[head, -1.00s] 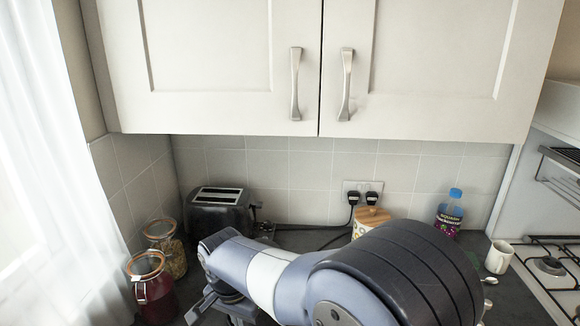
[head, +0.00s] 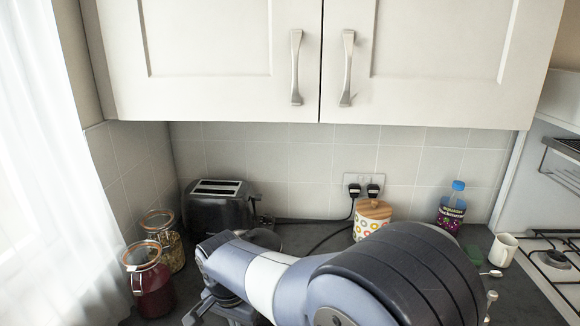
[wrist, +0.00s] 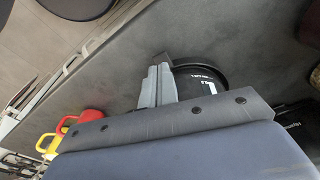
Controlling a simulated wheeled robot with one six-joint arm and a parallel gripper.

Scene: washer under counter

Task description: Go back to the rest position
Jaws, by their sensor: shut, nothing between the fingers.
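My gripper (wrist: 159,72) shows in the wrist view as two grey fingers close together, with nothing seen between them. It is over a dark grey surface, and a round black object (wrist: 210,78) lies just beyond it. In the head view my arm is folded across the lower middle, in front of the counter. The fingertips cannot be made out there.
A black toaster (head: 219,207), two jars (head: 150,283), a spotted canister (head: 371,222), a bottle (head: 451,209) and a white mug (head: 502,250) stand on the counter. Wall cabinets (head: 210,60) hang above. A hob (head: 550,262) is at right. A red mug (wrist: 90,116) and yellow mug (wrist: 72,137) show in the wrist view.

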